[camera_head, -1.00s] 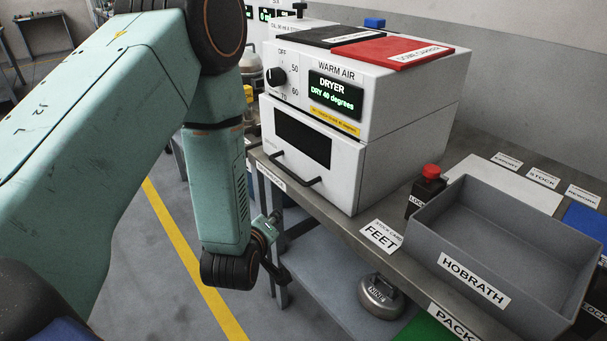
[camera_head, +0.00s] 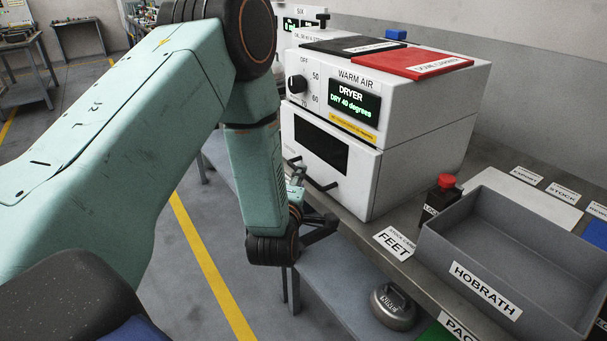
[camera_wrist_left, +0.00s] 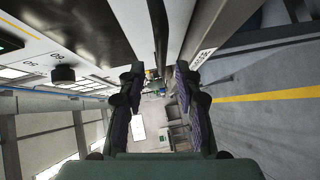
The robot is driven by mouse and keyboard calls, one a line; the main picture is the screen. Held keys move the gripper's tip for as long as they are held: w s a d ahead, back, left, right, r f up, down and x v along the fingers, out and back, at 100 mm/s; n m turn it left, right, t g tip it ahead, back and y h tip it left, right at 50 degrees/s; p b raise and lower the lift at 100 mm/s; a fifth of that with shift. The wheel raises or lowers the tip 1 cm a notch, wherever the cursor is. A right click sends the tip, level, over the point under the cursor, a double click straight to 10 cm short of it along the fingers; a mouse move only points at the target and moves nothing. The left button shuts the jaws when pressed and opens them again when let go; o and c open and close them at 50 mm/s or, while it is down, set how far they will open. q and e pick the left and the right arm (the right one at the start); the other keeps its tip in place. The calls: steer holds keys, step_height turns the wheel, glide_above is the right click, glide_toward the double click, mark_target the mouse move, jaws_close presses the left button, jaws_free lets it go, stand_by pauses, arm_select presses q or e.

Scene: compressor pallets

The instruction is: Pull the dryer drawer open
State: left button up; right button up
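The white dryer (camera_head: 425,110) stands on the bench, with a knob and a lit display reading "DRY 40 degrees". Its drawer (camera_head: 357,178) is the lower front panel with a dark window, and it looks shut. The dark bar handle (camera_head: 325,187) sticks out below the window; my gripper partly hides it. My left gripper (camera_head: 308,205) is at the handle, in front of the drawer. In the left wrist view the two fingers (camera_wrist_left: 159,85) stand apart, with a dark bar, likely the handle (camera_wrist_left: 158,30), running down between them. Contact cannot be told. My right gripper is not in view.
A grey HOBRATH tray (camera_head: 468,262) and a dark bottle with a red cap (camera_head: 440,193) stand right of the dryer. A red cover (camera_head: 410,62) lies on top. A metal weight (camera_head: 393,305) sits on the lower shelf. The floor left of the bench is clear.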

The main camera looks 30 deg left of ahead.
arm_select(q)
steer(key=x, duration=0.4)
steer(key=shift+w+a+f, duration=0.1)
steer(key=shift+w+f, duration=0.05)
steer(key=shift+w, duration=0.1)
steer(key=c, duration=0.3)
jaws_close()
stand_by(0.3)
